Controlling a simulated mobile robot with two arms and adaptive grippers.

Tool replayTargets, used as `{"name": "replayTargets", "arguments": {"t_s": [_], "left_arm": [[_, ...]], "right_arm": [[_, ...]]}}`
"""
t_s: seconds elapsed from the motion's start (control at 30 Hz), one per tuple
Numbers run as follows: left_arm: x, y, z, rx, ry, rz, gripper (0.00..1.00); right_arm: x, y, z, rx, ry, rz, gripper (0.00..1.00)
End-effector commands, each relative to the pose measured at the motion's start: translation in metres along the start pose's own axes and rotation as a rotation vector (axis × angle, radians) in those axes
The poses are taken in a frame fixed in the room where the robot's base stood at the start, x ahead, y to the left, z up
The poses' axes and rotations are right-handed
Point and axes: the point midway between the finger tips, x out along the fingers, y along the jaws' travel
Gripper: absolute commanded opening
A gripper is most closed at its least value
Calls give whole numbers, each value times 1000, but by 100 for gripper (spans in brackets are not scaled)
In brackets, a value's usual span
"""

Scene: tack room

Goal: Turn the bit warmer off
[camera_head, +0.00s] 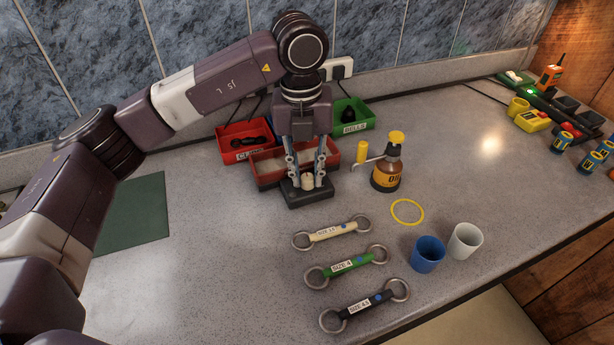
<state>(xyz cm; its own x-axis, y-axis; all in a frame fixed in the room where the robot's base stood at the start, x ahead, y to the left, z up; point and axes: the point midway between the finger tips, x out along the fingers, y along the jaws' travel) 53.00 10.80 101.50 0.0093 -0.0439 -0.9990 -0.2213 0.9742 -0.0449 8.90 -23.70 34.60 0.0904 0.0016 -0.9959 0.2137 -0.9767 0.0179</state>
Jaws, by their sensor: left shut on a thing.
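What looks like the bit warmer is a red-walled tray (268,176) with a dark control box (308,199) at its front. A small pale knob (307,182) stands on top of the box. My left gripper (307,184) reaches down from above with one finger on each side of the knob and is shut on it. The fingers partly hide the knob and the tray behind, and I cannot read the knob's setting. My right gripper is not in view.
A red bin (242,139) and green bin (352,117) stand behind. A brown bottle (386,170) is close on the right. Several bits, including a green one (346,266), lie in front. A blue cup (428,254) and white cup (465,241) stand front right.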

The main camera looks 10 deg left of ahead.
Motion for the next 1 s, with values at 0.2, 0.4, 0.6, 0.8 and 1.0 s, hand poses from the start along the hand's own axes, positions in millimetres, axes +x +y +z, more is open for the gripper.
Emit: {"name": "replayTargets", "arguments": {"t_s": [0.2, 0.4, 0.6, 0.8, 1.0], "left_arm": [[0, 0, 0, -115, -8, 0, 0], [-1, 0, 0, -171, -10, -1, 0], [-1, 0, 0, -190, -11, -1, 0], [-1, 0, 0, -191, -11, -1, 0], [-1, 0, 0, -190, -11, -1, 28]], "right_arm": [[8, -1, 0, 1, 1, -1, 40], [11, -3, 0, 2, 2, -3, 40], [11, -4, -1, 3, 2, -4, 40], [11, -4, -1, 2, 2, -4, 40], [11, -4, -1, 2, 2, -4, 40]]}}
